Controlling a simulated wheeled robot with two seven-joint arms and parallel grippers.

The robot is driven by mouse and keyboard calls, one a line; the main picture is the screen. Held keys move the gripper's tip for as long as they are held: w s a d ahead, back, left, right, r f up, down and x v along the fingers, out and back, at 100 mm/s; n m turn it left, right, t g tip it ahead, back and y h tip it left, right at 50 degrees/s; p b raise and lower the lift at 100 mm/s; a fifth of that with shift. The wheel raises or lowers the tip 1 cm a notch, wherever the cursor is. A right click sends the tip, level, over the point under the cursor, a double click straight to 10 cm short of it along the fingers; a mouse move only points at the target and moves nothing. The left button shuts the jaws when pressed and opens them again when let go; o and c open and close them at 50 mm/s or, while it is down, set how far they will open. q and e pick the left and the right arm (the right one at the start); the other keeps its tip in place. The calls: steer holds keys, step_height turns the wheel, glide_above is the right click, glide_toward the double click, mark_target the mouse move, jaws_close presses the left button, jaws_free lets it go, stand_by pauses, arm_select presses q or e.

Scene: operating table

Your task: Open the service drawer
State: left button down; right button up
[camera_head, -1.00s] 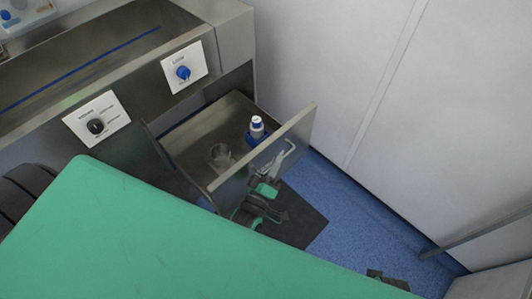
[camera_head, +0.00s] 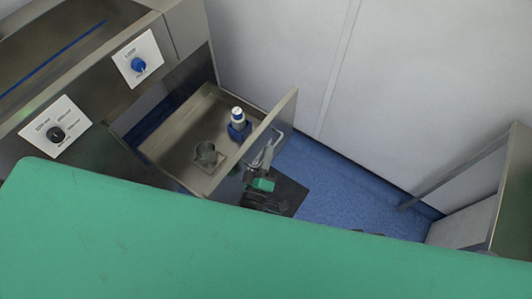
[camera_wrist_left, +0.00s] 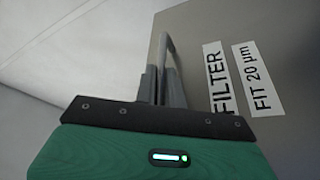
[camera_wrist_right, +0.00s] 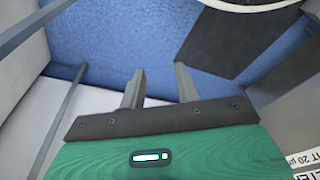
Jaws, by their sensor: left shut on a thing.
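The service drawer (camera_head: 180,132) is a grey metal drawer, pulled well out of the cabinet in the head view. Its front panel (camera_head: 262,128) carries a bar handle (camera_head: 278,143) on the outer side. My left gripper (camera_head: 266,165) is at this handle. In the left wrist view its fingers (camera_wrist_left: 161,84) are shut on the handle bar (camera_wrist_left: 166,46), beside the panel labelled FILTER. In the right wrist view my right gripper (camera_wrist_right: 160,75) is open and empty above the floor. The right gripper cannot be made out in the head view.
A green table top (camera_head: 230,245) fills the foreground and hides part of my left arm. Knob panels (camera_head: 138,62) sit on the cabinet. Blue floor (camera_head: 335,185) lies free to the right.

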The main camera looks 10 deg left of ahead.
arm_select(q)
steer(key=shift+r, duration=0.15)
